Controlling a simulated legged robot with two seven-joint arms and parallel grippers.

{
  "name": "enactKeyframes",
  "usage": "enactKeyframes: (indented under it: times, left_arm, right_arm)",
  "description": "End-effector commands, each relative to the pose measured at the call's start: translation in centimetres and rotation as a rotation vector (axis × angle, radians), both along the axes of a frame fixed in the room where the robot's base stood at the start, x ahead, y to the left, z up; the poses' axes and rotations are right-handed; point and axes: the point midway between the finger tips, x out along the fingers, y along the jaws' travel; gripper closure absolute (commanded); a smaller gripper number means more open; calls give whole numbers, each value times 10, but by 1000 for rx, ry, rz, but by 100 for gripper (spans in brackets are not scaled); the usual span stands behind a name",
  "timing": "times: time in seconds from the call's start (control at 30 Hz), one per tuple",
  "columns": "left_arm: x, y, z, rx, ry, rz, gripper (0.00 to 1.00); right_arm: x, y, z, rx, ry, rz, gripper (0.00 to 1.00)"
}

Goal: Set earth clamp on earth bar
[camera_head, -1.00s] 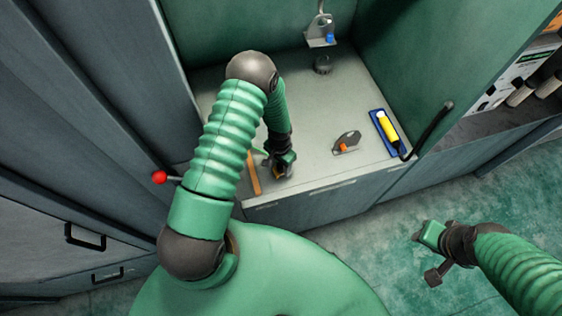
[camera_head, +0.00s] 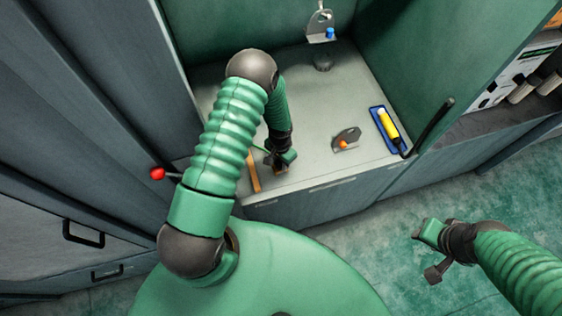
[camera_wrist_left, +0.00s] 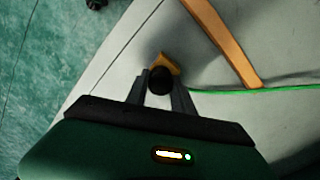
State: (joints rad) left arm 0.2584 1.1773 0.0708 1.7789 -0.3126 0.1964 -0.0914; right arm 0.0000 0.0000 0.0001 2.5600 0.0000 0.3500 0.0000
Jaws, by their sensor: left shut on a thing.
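The earth clamp, a small orange-yellow piece with a round black knob (camera_wrist_left: 163,77), is between the fingers of my left gripper (camera_wrist_left: 162,90) in the left wrist view. My left gripper (camera_head: 278,165) is shut on it, low over the worktop's front edge, and largely hides it in the head view. The earth bar, a flat copper-orange strip (camera_head: 253,174), lies just left of that gripper; it also shows in the left wrist view (camera_wrist_left: 222,40). There the clamp and bar are apart. My right gripper (camera_head: 430,245) is empty over the floor; its finger gap is unclear.
A thin green cable (camera_wrist_left: 290,88) runs past the bar's end. A grey bracket with an orange part (camera_head: 345,140) and a yellow-handled tool on a blue tray (camera_head: 387,128) stand to the right. A red-knobbed lever (camera_head: 158,173) is left. The middle worktop is clear.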

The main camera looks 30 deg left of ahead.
Motion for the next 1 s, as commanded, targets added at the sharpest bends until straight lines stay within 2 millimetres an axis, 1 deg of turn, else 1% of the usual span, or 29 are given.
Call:
enactKeyframes:
  times: [0.13,0.4,0.5,0.9,0.97,1.0]
  left_arm:
    - [0,0,9,0,0,0,100]
    - [0,0,44,1,-1,0,100]
    - [0,0,52,0,0,1,100]
    - [0,0,50,0,0,0,100]
    - [1,0,49,2,-1,2,100]
    - [4,-1,50,4,-4,5,100]
  right_arm:
    - [0,0,8,0,0,0,64]
    - [0,0,33,0,0,0,64]
    - [0,0,38,0,0,0,64]
    - [0,0,36,0,0,0,64]
    - [0,0,32,0,0,0,64]
    - [0,0,25,0,0,0,64]
